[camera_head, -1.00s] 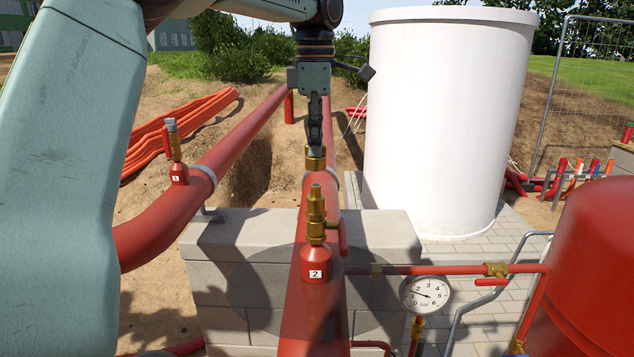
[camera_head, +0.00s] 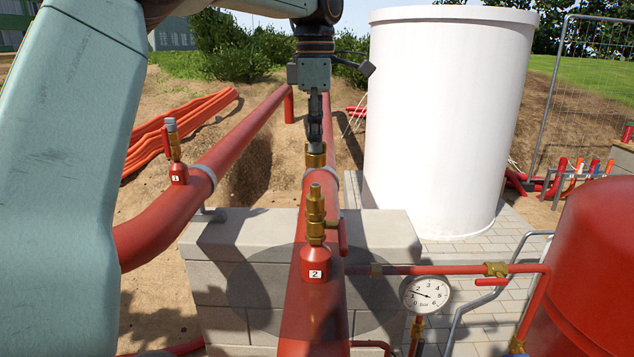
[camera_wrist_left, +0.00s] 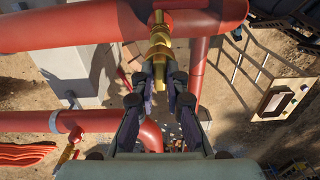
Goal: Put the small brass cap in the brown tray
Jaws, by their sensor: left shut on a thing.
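My left gripper (camera_head: 315,138) points down and is shut on the small brass cap (camera_head: 316,156). In the head view the cap shows just above the top of the brass valve (camera_head: 316,205) on the red pipe marked 2. A small gap seems to show between them. In the left wrist view the gripper's fingers (camera_wrist_left: 159,72) close together near brass parts (camera_wrist_left: 158,38) over the red pipe; cap and valve are hard to tell apart there. My right gripper is not in view.
A second red pipe with a valve marked 1 (camera_head: 178,172) runs at left. A pressure gauge (camera_head: 425,294) and a red tank (camera_head: 585,270) stand at right. A white cylinder (camera_head: 445,120) stands behind. A tan-framed panel (camera_wrist_left: 282,99) lies right in the wrist view.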

